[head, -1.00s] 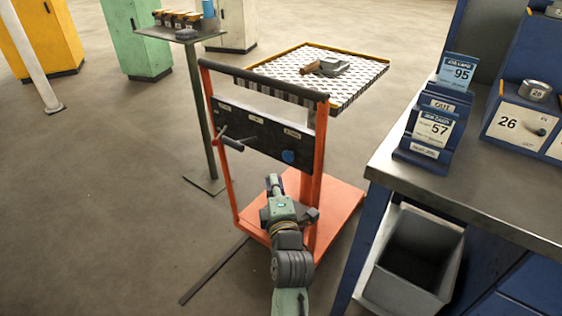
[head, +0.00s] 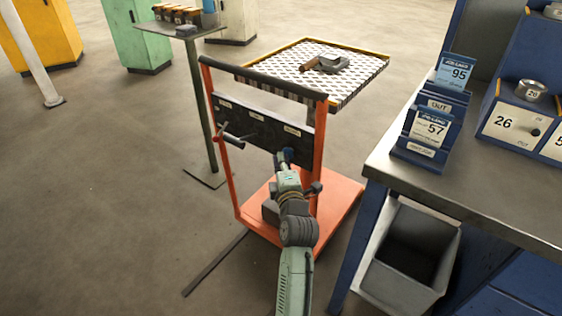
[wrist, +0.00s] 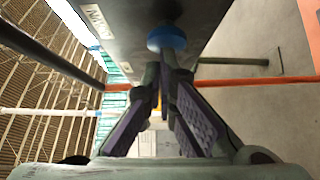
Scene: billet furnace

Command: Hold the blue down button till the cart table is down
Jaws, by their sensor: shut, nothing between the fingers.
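The orange cart (head: 317,130) stands in the middle of the head view, its patterned table (head: 345,77) raised well above the orange base. A dark panel (head: 240,125) spans the cart's uprights. The blue button is at the panel's right end, mostly hidden behind my gripper (head: 284,162) in the head view. In the wrist view the round blue button (wrist: 167,37) shows just beyond the fingertips of my gripper (wrist: 165,66). The fingers are shut and empty, pointing at the button. I cannot tell whether they touch it or whether it is pressed.
A grey block and a brown-handled tool (head: 325,64) lie on the cart table. A steel-topped bench (head: 480,195) with card holders and a grey bin (head: 405,262) stands right. Open floor lies left.

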